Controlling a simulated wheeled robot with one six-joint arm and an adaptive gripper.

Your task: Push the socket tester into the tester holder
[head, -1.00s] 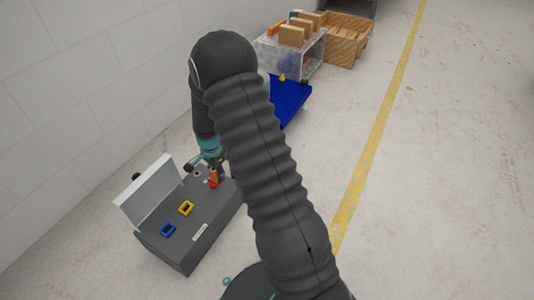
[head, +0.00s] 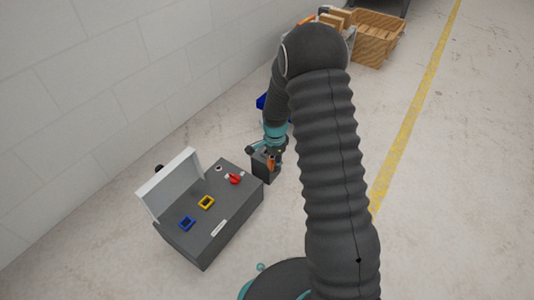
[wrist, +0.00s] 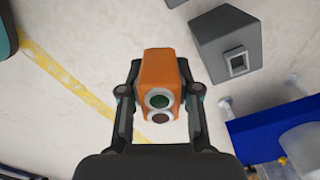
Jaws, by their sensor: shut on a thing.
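My gripper (wrist: 160,98) is shut on the orange socket tester (wrist: 158,70), with a finger on each side of it. The tester is a small orange block with a green and a dark red round lens at its near end. In the head view, the tester (head: 271,163) shows as a small orange patch at my gripper (head: 272,157). The tester holder appears to be the small grey box with a square opening (wrist: 226,48), to the right of the tester and apart from it in the wrist view. In the head view, this dark box (head: 262,169) is partly hidden behind my gripper.
A dark grey console (head: 195,245) with a pale upright panel stands left of my gripper. It carries a blue frame (head: 187,223), a yellow frame (head: 206,202) and a red part (head: 234,179). A blue platform (wrist: 262,132) is at lower right in the wrist view.

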